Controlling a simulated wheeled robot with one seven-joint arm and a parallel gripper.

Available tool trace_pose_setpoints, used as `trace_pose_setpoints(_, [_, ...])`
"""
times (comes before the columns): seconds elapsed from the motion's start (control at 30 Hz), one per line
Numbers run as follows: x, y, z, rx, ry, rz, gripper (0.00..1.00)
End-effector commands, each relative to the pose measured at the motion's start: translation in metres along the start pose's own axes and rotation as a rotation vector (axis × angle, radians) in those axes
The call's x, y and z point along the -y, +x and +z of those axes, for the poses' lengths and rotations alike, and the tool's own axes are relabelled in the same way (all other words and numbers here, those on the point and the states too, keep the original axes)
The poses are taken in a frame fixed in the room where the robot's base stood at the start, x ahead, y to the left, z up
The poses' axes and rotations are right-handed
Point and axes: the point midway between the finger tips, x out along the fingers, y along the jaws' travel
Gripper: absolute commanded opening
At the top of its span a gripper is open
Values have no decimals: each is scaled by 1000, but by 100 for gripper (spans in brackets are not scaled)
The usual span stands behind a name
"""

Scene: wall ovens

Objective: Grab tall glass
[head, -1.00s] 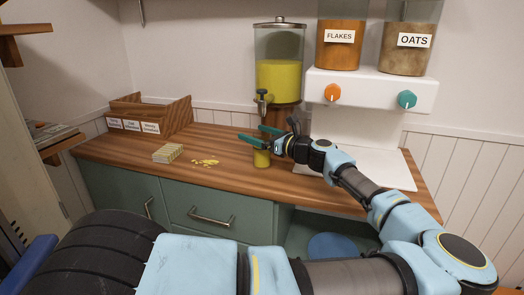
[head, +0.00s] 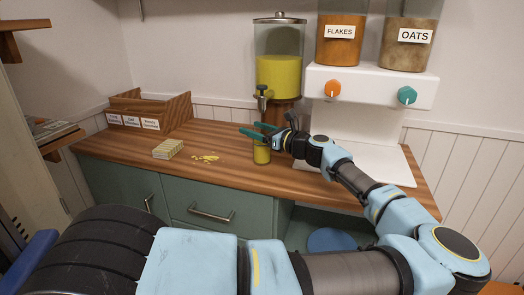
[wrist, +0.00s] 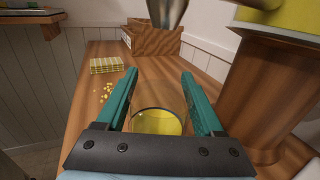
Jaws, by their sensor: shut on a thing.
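A tall clear glass (head: 261,153) holding yellow liquid stands on the wooden counter below the tap of the juice dispenser. In the wrist view the glass (wrist: 157,121) is between the two green fingers, with its rim and the yellow liquid showing. My gripper (head: 259,133) reaches in from the right and is shut on the glass near its upper part. In the wrist view my gripper (wrist: 160,85) has one finger along each side of the glass. The glass looks upright; its base is hard to see.
The juice dispenser (head: 279,72) stands right behind the glass, with its tap (head: 262,95) close above my gripper. A white cereal dispenser (head: 370,85) is at the right. Yellow crumbs (head: 205,157), a small stack (head: 168,149) and a wooden box (head: 150,112) lie left on the counter.

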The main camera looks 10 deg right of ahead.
Motion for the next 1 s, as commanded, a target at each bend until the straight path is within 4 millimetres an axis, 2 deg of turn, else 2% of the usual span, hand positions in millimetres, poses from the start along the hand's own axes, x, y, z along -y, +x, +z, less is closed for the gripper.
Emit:
trace_pose_setpoints(0.03, [0, 0, 0, 0, 0, -1, 19])
trace_pose_setpoints(0.2, [0, 0, 0, 0, 0, -1, 0])
trace_pose_setpoints(0.77, [0, 0, 1, 0, 0, 0, 0])
trace_pose_setpoints(1.0, [0, 0, 8, 0, -1, 0, 0])
